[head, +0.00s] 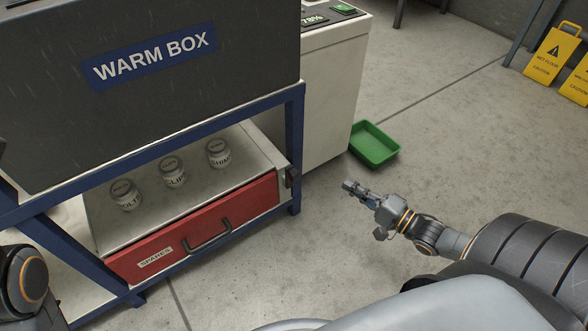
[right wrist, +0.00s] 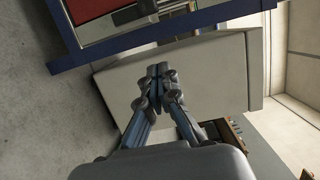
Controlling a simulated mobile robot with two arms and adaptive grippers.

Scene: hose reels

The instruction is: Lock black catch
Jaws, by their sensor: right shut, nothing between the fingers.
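My left gripper is out of view.
A blue frame (head: 297,140) holds the WARM BOX (head: 150,55) above the drawer cabinet, on which three labelled jars (head: 172,173) stand. A white cabinet (head: 335,95) and a green tray (head: 376,161) are behind. Yellow signs (head: 553,55) stand far right. The floor between is clear.

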